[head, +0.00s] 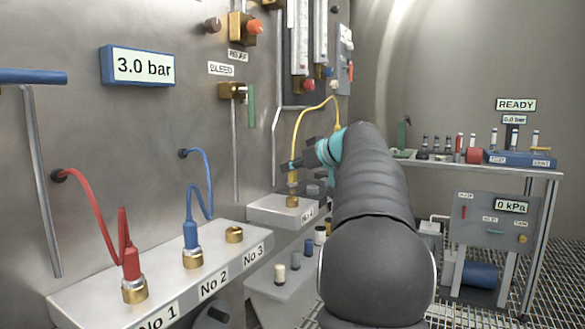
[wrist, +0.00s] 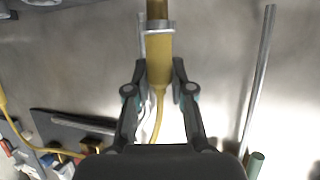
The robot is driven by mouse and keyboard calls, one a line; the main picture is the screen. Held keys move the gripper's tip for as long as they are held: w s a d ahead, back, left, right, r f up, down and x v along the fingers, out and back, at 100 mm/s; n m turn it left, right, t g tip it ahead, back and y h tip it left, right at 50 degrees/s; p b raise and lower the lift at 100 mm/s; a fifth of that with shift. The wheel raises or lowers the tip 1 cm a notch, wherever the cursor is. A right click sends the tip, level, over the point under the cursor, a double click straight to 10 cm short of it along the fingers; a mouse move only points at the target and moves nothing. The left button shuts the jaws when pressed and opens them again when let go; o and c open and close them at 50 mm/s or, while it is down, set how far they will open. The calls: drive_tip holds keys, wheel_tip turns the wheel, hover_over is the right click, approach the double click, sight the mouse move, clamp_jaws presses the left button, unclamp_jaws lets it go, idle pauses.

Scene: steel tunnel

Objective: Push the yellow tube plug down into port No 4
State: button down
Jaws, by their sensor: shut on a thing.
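The yellow tube plug (head: 292,179) is upright at port No 4, with its yellow tube looping up to the panel behind. My gripper (head: 301,164) is shut on the plug from the right. In the wrist view the gripper (wrist: 159,76) has a finger on each side of the yellow plug (wrist: 158,55), with a grey collar and a brass piece beyond it. Port No 4 (head: 292,202) is a brass fitting on the separate grey block, directly below the plug. The plug's lower end meets or nearly meets the brass; I cannot tell how deep it sits.
A red plug (head: 131,262) stands in port No 1 and a blue plug (head: 190,236) in port No 2. Port No 3 (head: 234,235) is empty. Several small caps stand on a lower ledge (head: 268,285). A bench (head: 548,172) is at right.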

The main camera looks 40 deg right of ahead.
sight(295, 178)
drive_tip(key=shift+f+b, duration=1.65)
drive_tip(key=shift+b, duration=0.4)
idle(0.4)
drive_tip(key=c, duration=0.9)
unclamp_jaws()
drive_tip(key=shift+s, duration=0.1)
drive_tip(key=v, duration=1.2)
